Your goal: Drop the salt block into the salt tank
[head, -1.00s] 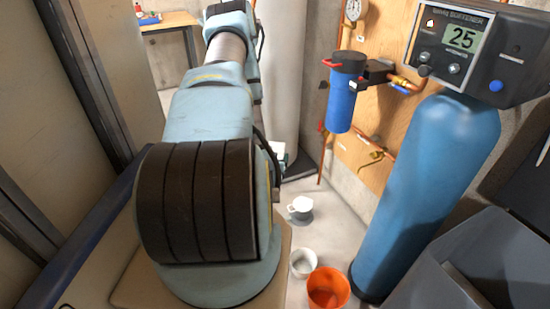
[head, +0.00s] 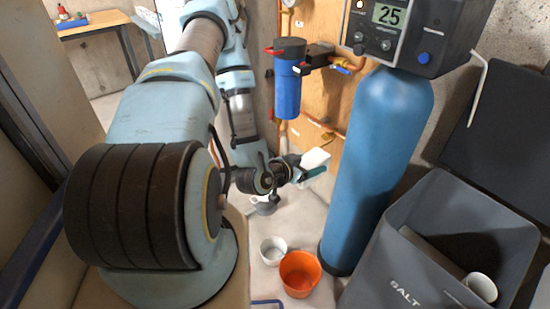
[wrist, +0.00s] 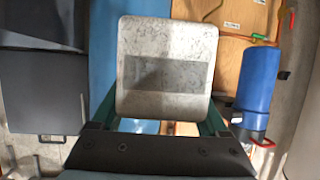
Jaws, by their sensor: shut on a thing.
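My gripper (head: 306,172) is shut on a pale, whitish salt block (head: 315,158), with its green fingers on either side. In the wrist view the salt block (wrist: 166,62) is a speckled slab with rounded corners and a darker shadow band across it. The salt tank (head: 405,290) is a grey open-topped bin marked SALT at the lower right of the head view. The gripper and block are left of the tank, across the blue cylinder, and apart from it. The tank's floor is hidden.
A tall blue softener cylinder (head: 375,150) stands between gripper and tank. A blue filter housing (head: 287,92) hangs on the wooden panel. An orange bucket (head: 300,274) and a white cup (head: 272,250) stand on the floor. A white tube-like part (head: 480,287) shows inside the tank.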

